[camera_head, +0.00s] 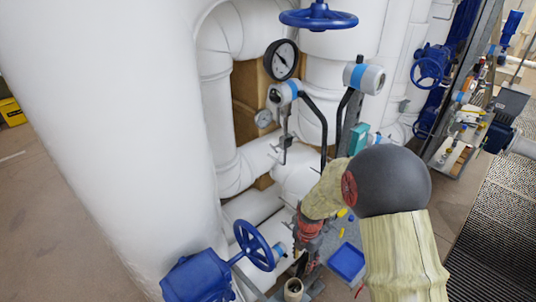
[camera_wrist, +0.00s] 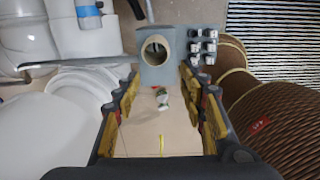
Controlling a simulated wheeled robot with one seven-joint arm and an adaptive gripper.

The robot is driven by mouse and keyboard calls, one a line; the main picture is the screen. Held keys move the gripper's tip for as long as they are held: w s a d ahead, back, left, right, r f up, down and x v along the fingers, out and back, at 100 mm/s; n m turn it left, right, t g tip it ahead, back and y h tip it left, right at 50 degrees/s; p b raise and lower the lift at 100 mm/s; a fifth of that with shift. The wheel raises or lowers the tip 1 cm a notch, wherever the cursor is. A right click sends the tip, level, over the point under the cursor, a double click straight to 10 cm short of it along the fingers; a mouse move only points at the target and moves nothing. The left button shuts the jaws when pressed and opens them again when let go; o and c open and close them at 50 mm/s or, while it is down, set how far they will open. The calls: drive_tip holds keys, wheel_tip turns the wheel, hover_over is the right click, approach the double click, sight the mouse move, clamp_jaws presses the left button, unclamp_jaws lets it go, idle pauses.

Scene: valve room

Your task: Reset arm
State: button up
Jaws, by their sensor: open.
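My arm reaches in from the lower right of the head view, with a beige sleeve and a dark round joint. My gripper (camera_head: 300,264) hangs low at its end, in front of the white pipes, with its fingers partly hidden. In the wrist view my gripper (camera_wrist: 163,112) has its two yellow-padded fingers wide apart, with nothing held between them.
A blue handwheel valve (camera_head: 250,245) stands left of my gripper. A pressure gauge (camera_head: 281,60) and a blue-banded transmitter (camera_head: 364,76) are above. A grey block with a round opening (camera_wrist: 155,50) lies ahead in the wrist view. Floor grating (camera_head: 495,225) is at right.

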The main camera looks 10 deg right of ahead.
drive_tip(key=s+r+m+t+b, duration=0.5)
drive_tip(key=s+r+m+b, duration=0.7)
drive_tip(key=s+r+m, duration=0.9)
drive_tip(key=s+m, duration=0.1)
drive_tip(key=m, duration=0.3)
drive_tip(key=shift+r+t+b, duration=0.3)
drive_tip(key=shift+r+b, duration=0.05)
drive_tip(key=shift+r, duration=0.05)
drive_tip(key=shift+f, duration=0.1)
